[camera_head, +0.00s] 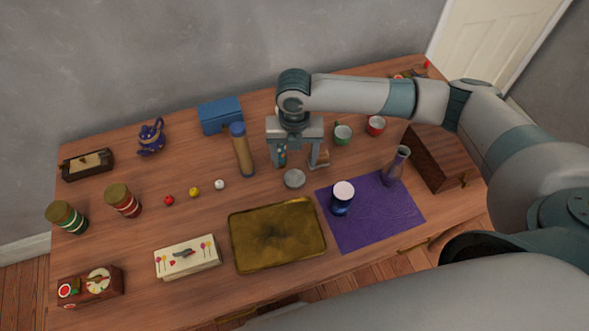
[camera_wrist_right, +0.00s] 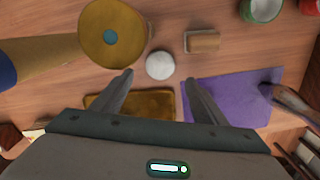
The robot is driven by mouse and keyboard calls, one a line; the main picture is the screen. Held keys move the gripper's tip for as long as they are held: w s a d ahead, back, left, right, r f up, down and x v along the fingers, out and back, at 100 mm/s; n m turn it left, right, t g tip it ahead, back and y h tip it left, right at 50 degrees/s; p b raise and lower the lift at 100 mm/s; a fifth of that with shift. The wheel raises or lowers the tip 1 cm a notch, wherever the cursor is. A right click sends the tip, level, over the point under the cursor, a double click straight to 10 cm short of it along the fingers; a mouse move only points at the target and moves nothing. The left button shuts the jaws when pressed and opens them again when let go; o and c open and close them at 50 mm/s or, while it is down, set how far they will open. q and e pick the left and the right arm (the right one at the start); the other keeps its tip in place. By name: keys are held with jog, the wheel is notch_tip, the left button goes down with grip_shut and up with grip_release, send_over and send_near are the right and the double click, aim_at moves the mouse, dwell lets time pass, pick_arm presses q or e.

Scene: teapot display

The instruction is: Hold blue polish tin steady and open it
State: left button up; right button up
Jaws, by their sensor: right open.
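A blue tin (camera_head: 341,207) with a pale round lid stands upright on the purple cloth (camera_head: 385,231) in the head view. Its lid looks seated. A small, flat, round grey piece (camera_head: 294,179) lies on the bare wood behind and left of it; it also shows in the right wrist view (camera_wrist_right: 160,65). My right gripper (camera_head: 301,165) points down, open and empty, behind this piece and apart from the blue tin. In the right wrist view, its fingers (camera_wrist_right: 158,77) are spread wide and the blue tin is not visible. My left gripper is not in view.
A tan cylinder with a blue end (camera_head: 242,152) is left of the right gripper. A brass tray (camera_head: 278,238) lies left of the cloth. A grey vase (camera_head: 394,168) and brown box (camera_head: 436,158) stand to the right. Several jars and boxes fill the left side.

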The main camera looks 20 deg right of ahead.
jog(key=shift+r+b, duration=0.35)
jog(key=shift+r, duration=1.7)
jog(key=shift+f, duration=0.1)
